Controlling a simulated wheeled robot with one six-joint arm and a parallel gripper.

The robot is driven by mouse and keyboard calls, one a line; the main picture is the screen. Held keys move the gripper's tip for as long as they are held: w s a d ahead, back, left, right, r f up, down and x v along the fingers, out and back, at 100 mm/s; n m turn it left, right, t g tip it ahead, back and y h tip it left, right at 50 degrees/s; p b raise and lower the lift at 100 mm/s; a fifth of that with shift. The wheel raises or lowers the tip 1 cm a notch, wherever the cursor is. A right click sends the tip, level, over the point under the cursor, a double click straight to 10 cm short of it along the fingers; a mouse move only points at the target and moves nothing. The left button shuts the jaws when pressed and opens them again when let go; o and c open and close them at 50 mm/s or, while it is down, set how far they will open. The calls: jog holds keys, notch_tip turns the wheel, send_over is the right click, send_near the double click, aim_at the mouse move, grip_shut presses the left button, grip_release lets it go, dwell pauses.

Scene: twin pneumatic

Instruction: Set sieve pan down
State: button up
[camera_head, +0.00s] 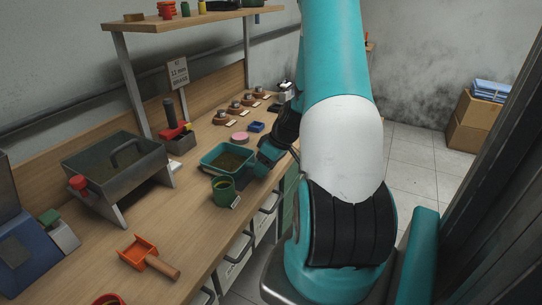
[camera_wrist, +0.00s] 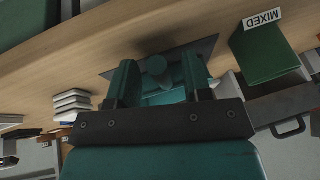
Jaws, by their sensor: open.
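The sieve pan, a teal square pan (camera_head: 207,166) with brown grainy contents, rests on the wooden bench in the head view. My gripper (camera_head: 264,154) is at its right side, low over the bench edge. In the wrist view my gripper (camera_wrist: 160,80) shows two dark green fingers spread apart. A teal part with a rounded knob (camera_wrist: 155,66) shows between them, probably the pan's handle side. A gap seems to remain between it and the fingers, but contact is hard to judge. The rest of the pan is mostly hidden there.
A green cup (camera_head: 223,189) stands close in front of the pan; its MIXED label (camera_wrist: 262,19) shows in the wrist view. A metal box (camera_head: 115,165) is left, an orange scoop (camera_head: 139,252) in front. A pink disc (camera_head: 240,137) and blue tray (camera_head: 257,127) lie behind.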

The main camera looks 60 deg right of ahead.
jog(key=v, duration=1.2)
jog(key=w+a+r+n+g+y, duration=0.1)
jog(key=w+a+r+n, duration=0.2)
jog(key=a, duration=1)
jog(key=w+a+r+n+g+y, duration=0.1)
jog(key=w+a+r, duration=0.25)
jog(key=a, duration=0.95)
jog(key=s+a+r+n+g, duration=0.2)
jog(key=s+a+r, duration=0.1)
jog(key=s+a, duration=1)
jog(key=a+b, duration=0.1)
jog(key=a, duration=0.2)
jog(key=shift+a+r+n, duration=0.2)
jog(key=shift+r+n, duration=0.05)
jog(key=shift+n, duration=0.05)
jog(key=shift+w, duration=0.1)
